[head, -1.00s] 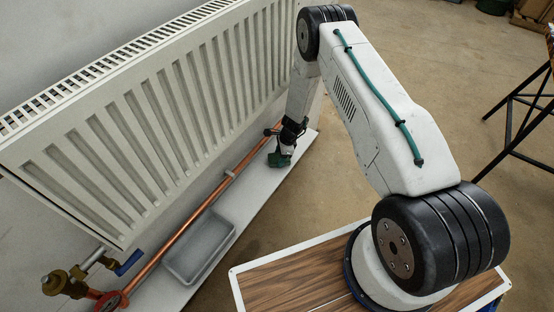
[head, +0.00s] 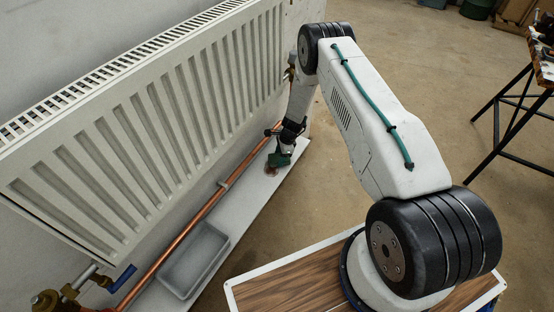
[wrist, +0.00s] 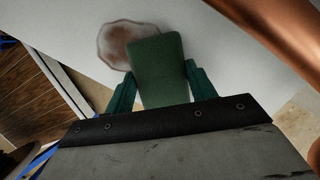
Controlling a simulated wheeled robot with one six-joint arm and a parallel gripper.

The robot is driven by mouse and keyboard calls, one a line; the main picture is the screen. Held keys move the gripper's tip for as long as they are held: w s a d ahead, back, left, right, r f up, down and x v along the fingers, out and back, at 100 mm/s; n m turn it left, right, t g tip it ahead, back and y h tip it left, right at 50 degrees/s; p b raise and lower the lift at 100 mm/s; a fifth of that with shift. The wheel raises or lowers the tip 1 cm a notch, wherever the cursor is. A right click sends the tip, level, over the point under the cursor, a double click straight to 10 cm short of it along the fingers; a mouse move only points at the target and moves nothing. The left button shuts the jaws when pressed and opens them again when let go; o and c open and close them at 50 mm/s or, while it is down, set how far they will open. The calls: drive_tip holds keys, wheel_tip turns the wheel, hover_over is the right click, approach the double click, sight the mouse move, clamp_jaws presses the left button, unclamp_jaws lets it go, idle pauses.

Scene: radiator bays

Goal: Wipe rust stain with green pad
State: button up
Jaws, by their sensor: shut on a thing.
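The green pad (wrist: 160,68) is held between the two fingers of my gripper (wrist: 158,90) in the wrist view. The rust stain (wrist: 126,42) is a reddish-brown blotch with a pale, uneven rim on the white shelf surface. The pad covers the stain's lower right part in that view; whether it touches the surface I cannot tell. In the head view my gripper (head: 280,158) is low over the far part of the shelf, and a bit of the stain (head: 271,170) shows beside it.
A white radiator (head: 140,130) stands along the left. A copper pipe (head: 193,222) runs between it and the grey tray (head: 193,260) on the white shelf (head: 238,207). Valves (head: 75,285) sit at the near left. A dark-legged table (head: 520,100) stands at the right.

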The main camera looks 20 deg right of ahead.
drive_tip(key=shift+w+d, duration=0.4)
drive_tip(key=shift+d, duration=0.15)
drive_tip(key=shift+f, duration=0.1)
drive_tip(key=shift+s+a+r, duration=0.1)
drive_tip(key=shift+s+a, duration=0.6)
drive_tip(key=shift+a, duration=0.25)
drive_tip(key=shift+s+a+r, duration=0.1)
drive_tip(key=shift+s+a, duration=0.6)
drive_tip(key=shift+a, duration=0.25)
drive_tip(key=shift+s+a, duration=0.7)
drive_tip(key=shift+a, duration=0.25)
drive_tip(key=shift+s+a+f, duration=0.1)
drive_tip(key=shift+s+a, duration=0.4)
drive_tip(key=shift+a, duration=0.25)
drive_tip(key=shift+s+a+f, duration=0.1)
drive_tip(key=shift+s+a, duration=0.4)
drive_tip(key=shift+a, duration=0.2)
drive_tip(key=shift+w+r, duration=0.1)
drive_tip(key=shift+r, duration=0.05)
drive_tip(key=shift+w, duration=0.1)
